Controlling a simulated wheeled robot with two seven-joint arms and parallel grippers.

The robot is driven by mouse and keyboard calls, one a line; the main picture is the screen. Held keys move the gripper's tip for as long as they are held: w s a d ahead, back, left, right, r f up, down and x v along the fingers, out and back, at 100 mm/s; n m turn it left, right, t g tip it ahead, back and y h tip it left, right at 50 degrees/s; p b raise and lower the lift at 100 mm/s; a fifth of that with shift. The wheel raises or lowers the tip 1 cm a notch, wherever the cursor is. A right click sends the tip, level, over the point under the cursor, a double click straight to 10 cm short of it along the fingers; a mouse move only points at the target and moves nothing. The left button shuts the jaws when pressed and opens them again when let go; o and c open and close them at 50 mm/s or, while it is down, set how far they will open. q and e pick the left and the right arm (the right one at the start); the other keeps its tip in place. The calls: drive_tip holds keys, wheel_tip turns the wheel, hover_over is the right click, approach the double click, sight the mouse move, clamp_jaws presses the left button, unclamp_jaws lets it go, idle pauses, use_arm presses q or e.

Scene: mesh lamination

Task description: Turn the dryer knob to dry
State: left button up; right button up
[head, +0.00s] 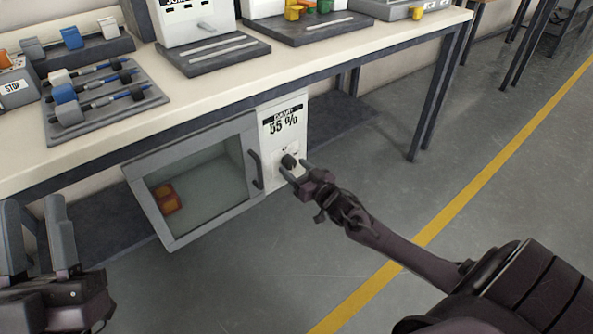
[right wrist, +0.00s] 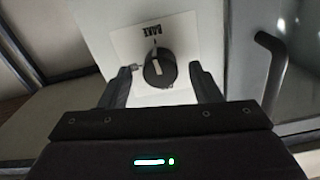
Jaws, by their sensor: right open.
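The dryer (head: 283,132) sits under the bench with a white control panel reading 55 %. Its dark round knob (head: 289,160) is low on the panel. In the right wrist view the knob (right wrist: 160,70) has a pale pointer line aimed roughly at the upside-down lettering above it; I cannot read that surely. My right gripper (head: 294,171) is open, with its fingers (right wrist: 163,88) on either side of the knob; a gap shows on both sides. My left gripper (head: 38,232) is open and empty at the lower left, away from the dryer.
The dryer's glass door (head: 205,180) appears closed, with an orange object (head: 166,199) behind it and a dark handle (head: 255,169) near the knob. The bench top (head: 180,95) above carries trays and devices. Open floor (head: 480,190) lies to the right.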

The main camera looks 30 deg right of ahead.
use_arm(q)
drive_tip(key=shift+s+r, duration=0.1)
